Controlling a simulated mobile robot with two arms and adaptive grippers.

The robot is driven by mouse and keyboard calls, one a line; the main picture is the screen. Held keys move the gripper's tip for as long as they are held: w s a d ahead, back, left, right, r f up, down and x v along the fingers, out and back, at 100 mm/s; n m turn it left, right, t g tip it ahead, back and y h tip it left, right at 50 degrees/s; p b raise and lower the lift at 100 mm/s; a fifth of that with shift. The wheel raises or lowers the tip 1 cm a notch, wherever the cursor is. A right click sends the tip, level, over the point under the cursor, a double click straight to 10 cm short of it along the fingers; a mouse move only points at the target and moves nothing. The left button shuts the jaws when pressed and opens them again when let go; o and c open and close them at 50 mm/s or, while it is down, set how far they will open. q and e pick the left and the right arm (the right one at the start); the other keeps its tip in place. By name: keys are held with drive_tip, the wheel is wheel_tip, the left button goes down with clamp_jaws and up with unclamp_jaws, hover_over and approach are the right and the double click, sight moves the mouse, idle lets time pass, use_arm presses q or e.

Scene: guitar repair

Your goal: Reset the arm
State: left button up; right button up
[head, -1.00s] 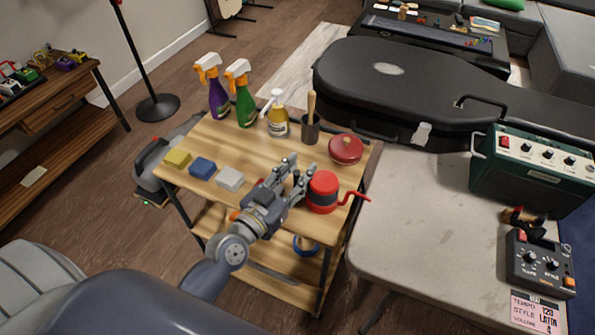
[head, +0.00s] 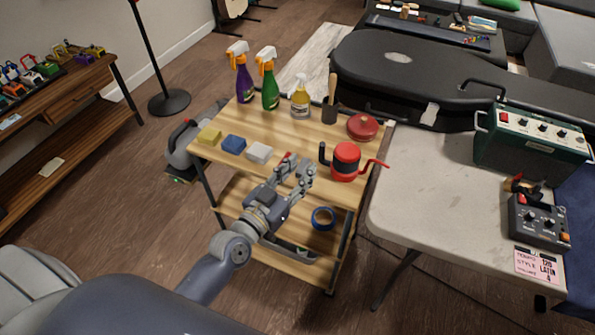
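My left arm comes in from the lower left, and my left gripper (head: 298,172) is in front of the near edge of the wooden cart (head: 285,128). Its fingers are spread apart with nothing between them. My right gripper is not in view.
Yellow, blue and white sponges (head: 234,144) lie along the cart's left side. Spray bottles (head: 270,80), a dark cup (head: 330,110) and a red round lid (head: 362,126) stand behind. A pale table (head: 425,185) with an amplifier (head: 530,140) is at right.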

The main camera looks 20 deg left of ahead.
use_arm(q)
drive_tip(key=s+d+f+m+g+h, duration=0.1)
drive_tip(key=s+d+f+g, duration=0.2)
drive_tip(key=s+f+g, duration=0.15)
drive_tip(key=s+d+f+m+g, duration=0.1)
drive_tip(key=s+d+f+g, duration=0.15)
drive_tip(key=s, duration=0.25)
drive_tip(key=s+a+f+n+g+y, duration=0.15)
drive_tip(key=s+a+g, duration=0.25)
drive_tip(key=s, duration=0.4)
drive_tip(key=s+a+f+n+g+y, duration=0.1)
drive_tip(key=s+a+f+g+y, duration=0.2)
drive_tip(key=s, duration=0.5)
wheel_tip(320, 180, down, 23)
drive_tip(key=s+g, duration=0.1)
drive_tip(key=s+a+f+p, duration=0.1)
drive_tip(key=s+a+f, duration=0.1)
drive_tip(key=s+f, duration=0.6)
drive_tip(key=s+a+f+g, duration=0.1)
drive_tip(key=s+f, duration=0.8)
drive_tip(key=shift+s+a+g+p, duration=0.2)
drive_tip(key=shift+a+g+p, duration=0.1)
drive_tip(key=shift+a+p, duration=0.05)
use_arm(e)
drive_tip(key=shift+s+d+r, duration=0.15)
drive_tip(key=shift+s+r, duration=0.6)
